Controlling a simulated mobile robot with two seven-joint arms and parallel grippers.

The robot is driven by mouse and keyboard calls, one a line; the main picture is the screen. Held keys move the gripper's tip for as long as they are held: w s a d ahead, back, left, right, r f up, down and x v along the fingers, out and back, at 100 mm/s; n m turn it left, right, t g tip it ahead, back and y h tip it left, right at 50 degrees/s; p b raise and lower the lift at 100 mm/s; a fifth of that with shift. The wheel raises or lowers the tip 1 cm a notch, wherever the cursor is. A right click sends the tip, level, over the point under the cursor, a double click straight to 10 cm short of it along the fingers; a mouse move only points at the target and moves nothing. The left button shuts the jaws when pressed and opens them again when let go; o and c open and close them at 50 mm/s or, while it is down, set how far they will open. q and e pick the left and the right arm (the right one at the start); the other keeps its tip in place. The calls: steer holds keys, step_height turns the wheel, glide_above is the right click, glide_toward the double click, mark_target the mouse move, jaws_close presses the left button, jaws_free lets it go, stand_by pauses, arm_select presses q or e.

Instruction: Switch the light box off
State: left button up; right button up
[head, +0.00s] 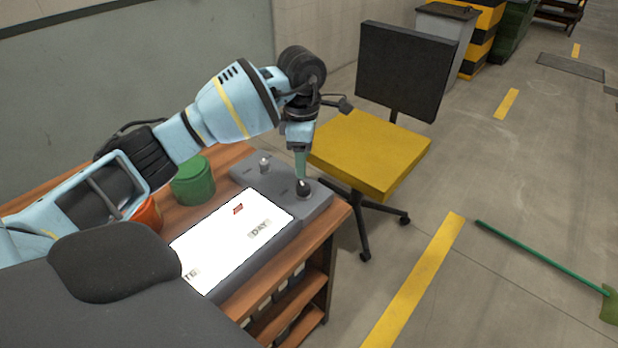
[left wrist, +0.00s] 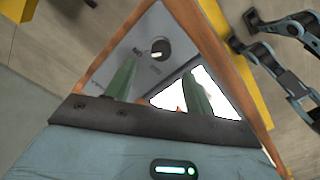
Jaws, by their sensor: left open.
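The light box (head: 205,242) lies on the wooden desk, its white panel lit. A dark knob with a pale mark (left wrist: 158,48) shows beyond the fingertips there.
A green round container (head: 193,182) and an orange one (head: 148,214) stand on the desk behind the light box, close under my left arm. A yellow chair (head: 370,150) stands beyond the desk's far end.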

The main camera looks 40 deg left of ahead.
mark_target(303, 185)
arm_select(q)
steer(key=shift+s+f, duration=0.1)
steer(key=shift+s, duration=0.05)
step_height(303, 185, down, 7)
steer(key=shift+f, duration=0.2)
stand_by(0.4)
steer(key=c, duration=1)
